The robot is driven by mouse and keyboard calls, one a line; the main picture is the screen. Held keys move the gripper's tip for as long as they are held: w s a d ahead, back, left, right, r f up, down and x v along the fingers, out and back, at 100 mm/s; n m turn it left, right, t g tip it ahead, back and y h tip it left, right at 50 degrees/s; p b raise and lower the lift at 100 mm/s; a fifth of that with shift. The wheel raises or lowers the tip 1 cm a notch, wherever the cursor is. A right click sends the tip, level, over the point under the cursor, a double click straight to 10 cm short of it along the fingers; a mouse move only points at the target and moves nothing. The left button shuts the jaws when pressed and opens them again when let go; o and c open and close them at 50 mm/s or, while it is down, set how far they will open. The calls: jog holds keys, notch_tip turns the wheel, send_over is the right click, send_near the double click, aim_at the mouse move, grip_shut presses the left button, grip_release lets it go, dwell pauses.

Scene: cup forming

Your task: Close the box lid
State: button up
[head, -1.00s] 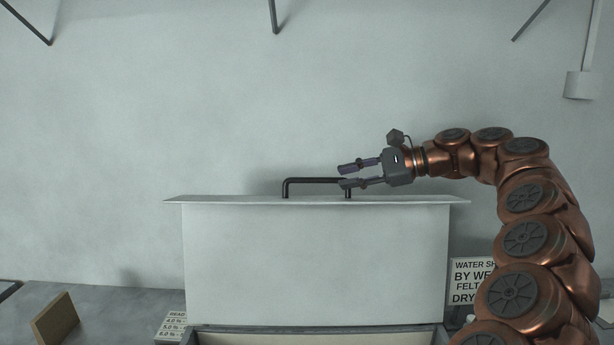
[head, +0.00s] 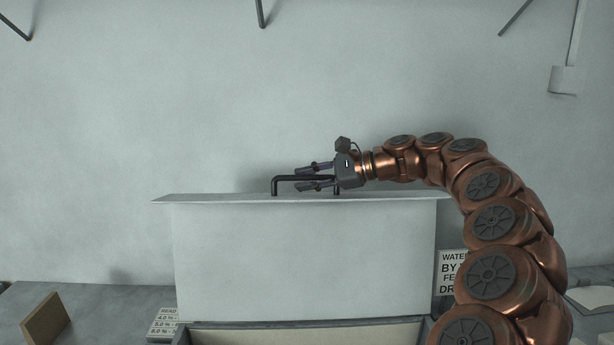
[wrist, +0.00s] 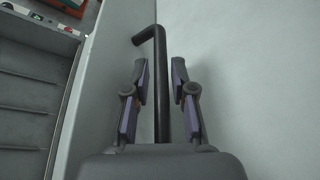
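The box lid (head: 300,255) stands raised and upright in the head view, with its flanged edge on top. A dark bar handle (head: 290,179) sits on that top edge. The box (head: 305,333) shows below the lid, its front part cut off by the picture's bottom. My gripper (head: 312,177) is at the handle, pointing left. In the wrist view the handle (wrist: 159,85) runs between the two fingers of my gripper (wrist: 158,75), with gaps on both sides. The fingers are open, not closed on it.
Signs stand at the box's left (head: 165,323) and right (head: 452,270), the right one partly behind my arm. A tan block (head: 46,320) is on the counter (head: 110,298) at far left. A plain wall (head: 150,90) is behind the lid.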

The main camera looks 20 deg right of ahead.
grip_shut()
dwell(0.6)
